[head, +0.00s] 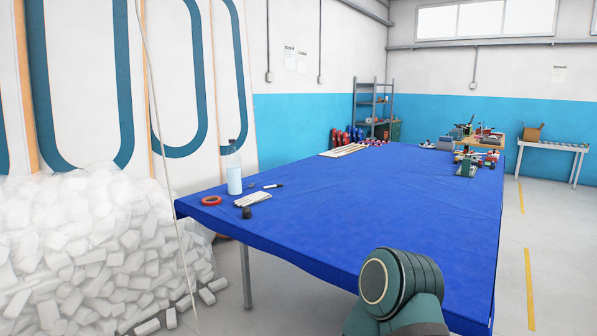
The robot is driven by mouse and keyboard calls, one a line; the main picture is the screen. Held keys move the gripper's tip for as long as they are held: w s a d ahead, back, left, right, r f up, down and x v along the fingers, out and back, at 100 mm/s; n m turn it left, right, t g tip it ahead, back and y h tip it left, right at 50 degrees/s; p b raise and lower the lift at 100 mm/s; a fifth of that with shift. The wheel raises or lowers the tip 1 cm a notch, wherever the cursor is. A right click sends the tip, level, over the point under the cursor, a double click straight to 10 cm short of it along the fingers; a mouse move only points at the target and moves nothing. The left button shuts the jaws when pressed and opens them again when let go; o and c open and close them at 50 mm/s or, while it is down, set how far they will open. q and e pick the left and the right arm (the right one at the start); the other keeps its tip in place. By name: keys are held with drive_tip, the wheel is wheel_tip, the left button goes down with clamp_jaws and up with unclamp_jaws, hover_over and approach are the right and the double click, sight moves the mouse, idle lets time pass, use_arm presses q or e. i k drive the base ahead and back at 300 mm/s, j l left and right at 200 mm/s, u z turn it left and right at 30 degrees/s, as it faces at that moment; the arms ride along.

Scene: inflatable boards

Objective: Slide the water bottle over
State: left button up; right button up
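The water bottle (234,178) stands upright near the left edge of the blue-covered table (350,220). It is clear, with pale liquid in its lower part and a dark cap. Neither of my grippers shows in the head view. Only a green, rounded link of one of my arms rises at the bottom, right of centre, well apart from the bottle.
The table's middle is clear. White foam blocks (90,250) are heaped left of the table.

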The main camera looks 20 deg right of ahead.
sight(233, 158)
drive_tip(key=z, duration=0.25)
drive_tip(key=i+j, duration=0.15)
drive_tip(key=i, duration=0.2)
drive_tip(key=i+j, duration=0.15)
drive_tip(key=i, duration=0.25)
drive_tip(key=i+j, duration=0.15)
drive_tip(key=i, duration=0.2)
